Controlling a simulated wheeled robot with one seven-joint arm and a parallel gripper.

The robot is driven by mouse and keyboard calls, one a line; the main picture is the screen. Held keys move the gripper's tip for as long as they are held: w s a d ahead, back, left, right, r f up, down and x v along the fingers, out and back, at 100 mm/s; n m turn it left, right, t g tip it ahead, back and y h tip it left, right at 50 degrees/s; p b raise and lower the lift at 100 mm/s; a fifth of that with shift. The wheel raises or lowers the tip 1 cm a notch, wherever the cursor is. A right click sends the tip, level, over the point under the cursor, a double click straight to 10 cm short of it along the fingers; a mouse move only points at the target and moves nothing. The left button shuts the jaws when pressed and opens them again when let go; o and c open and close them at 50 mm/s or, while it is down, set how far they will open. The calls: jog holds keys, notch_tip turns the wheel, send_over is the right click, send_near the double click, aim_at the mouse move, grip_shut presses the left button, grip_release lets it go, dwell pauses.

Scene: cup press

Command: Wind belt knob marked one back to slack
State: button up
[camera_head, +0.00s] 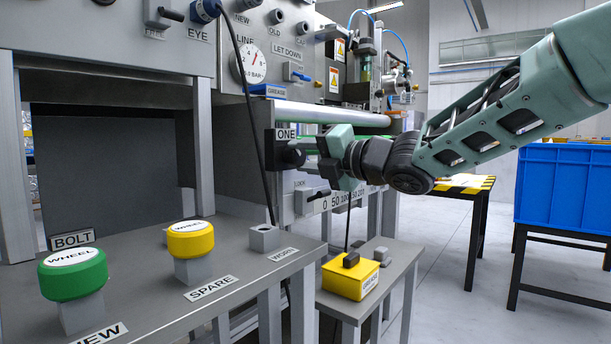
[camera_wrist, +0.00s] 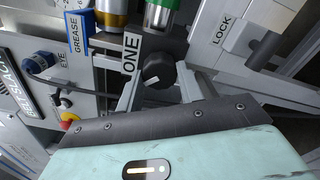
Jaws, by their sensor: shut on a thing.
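The belt knob (camera_wrist: 158,70), black and round with a pale pointer mark, sits beside a plate reading ONE (camera_wrist: 130,54) in the wrist view. In the head view the dark knob (camera_head: 292,156) stands out from the machine's front just below the ONE plate (camera_head: 286,135). My gripper (camera_wrist: 157,88) has one grey finger on each side of the knob and is shut on it. In the head view my gripper (camera_head: 312,160) reaches the knob from the right; its body partly hides the contact. A number scale (camera_head: 346,198) lies below, too small to read for a pointer.
A LOCK handle (camera_wrist: 264,48) stands close to the right of the knob in the wrist view. A black cable (camera_head: 256,130) hangs just left of the knob. A yellow box (camera_head: 350,280) stands on the low table below.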

jog(key=n+b, duration=0.5)
jog(key=shift+f, duration=0.35)
jog(key=shift+r+n+b, duration=0.1)
jog(key=shift+n+b, duration=1.05)
jog(key=shift+n, duration=0.25)
jog(key=shift+r, duration=0.1)
jog(key=o, duration=1)
jog(key=p+v, duration=0.4)
jog(key=v, duration=1.3)
jog(key=shift+s+d, duration=0.15)
